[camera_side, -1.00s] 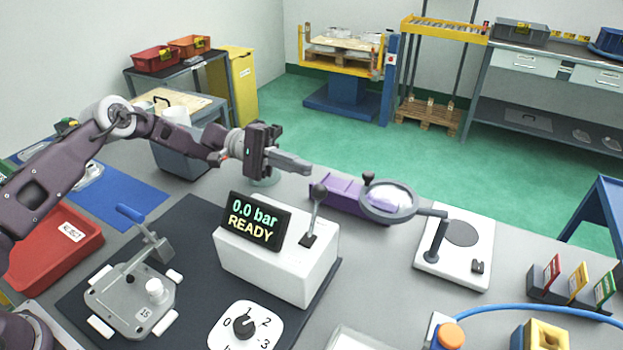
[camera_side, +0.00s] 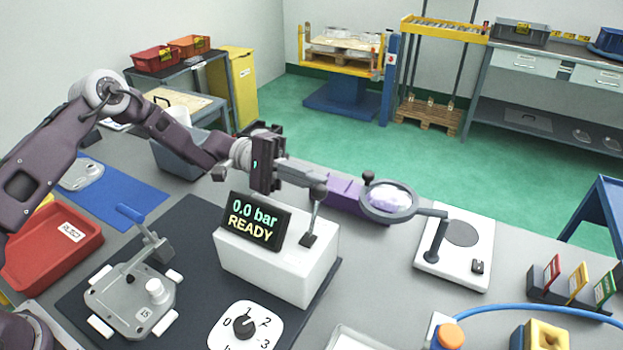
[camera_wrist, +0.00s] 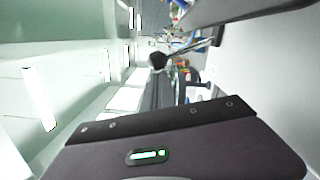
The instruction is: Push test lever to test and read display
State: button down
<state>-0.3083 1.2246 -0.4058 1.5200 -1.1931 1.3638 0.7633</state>
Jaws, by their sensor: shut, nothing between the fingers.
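The white test box (camera_side: 277,264) stands on the dark mat, with its display (camera_side: 254,221) reading "0.0 bar READY". The test lever (camera_side: 313,217) rises from the box top, right of the display, with a dark ball knob at its upper end. My gripper (camera_side: 322,178) is shut and empty, with its fingertips at the knob, behind or against it; I cannot tell whether they touch. In the wrist view the dark ball knob (camera_wrist: 157,60) shows just beyond the end of the fingers (camera_wrist: 160,88).
A clamp fixture (camera_side: 130,298) with a blue-handled lever holds a casting at left. A dial plate (camera_side: 245,327) lies in front of the box. A magnifier (camera_side: 388,202) stands close right of my gripper, over a purple block (camera_side: 345,193). A red bin (camera_side: 55,247) is at far left.

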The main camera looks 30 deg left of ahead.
aim_at(286, 222)
jog(key=shift+r, duration=0.1)
jog(key=s+r+m, duration=0.1)
jog(key=s+m, duration=0.1)
jog(key=shift+r+m, duration=0.15)
jog(key=shift+m, duration=0.25)
jog(key=s+m, duration=0.1)
jog(key=m, duration=0.1)
jog(key=s+m, duration=0.2)
jog(key=m, duration=0.1)
jog(key=s+r+m+y, duration=0.1)
jog(key=s+m, duration=0.1)
jog(key=shift+s+m, duration=0.15)
jog(key=shift+m, duration=0.25)
jog(key=m, duration=0.1)
jog(key=s+m, duration=0.1)
jog(key=m, duration=0.1)
jog(key=shift+s+t, duration=0.25)
jog(key=shift+t, duration=0.05)
jog(key=shift+s+f+m, duration=0.15)
jog(key=shift+s+m, duration=0.05)
jog(key=shift+m, duration=0.3)
jog(key=shift+f, duration=0.1)
jog(key=w+a+r, duration=0.3)
jog(key=w+a, duration=0.1)
jog(key=a, duration=0.6)
jog(key=shift+a, duration=0.3)
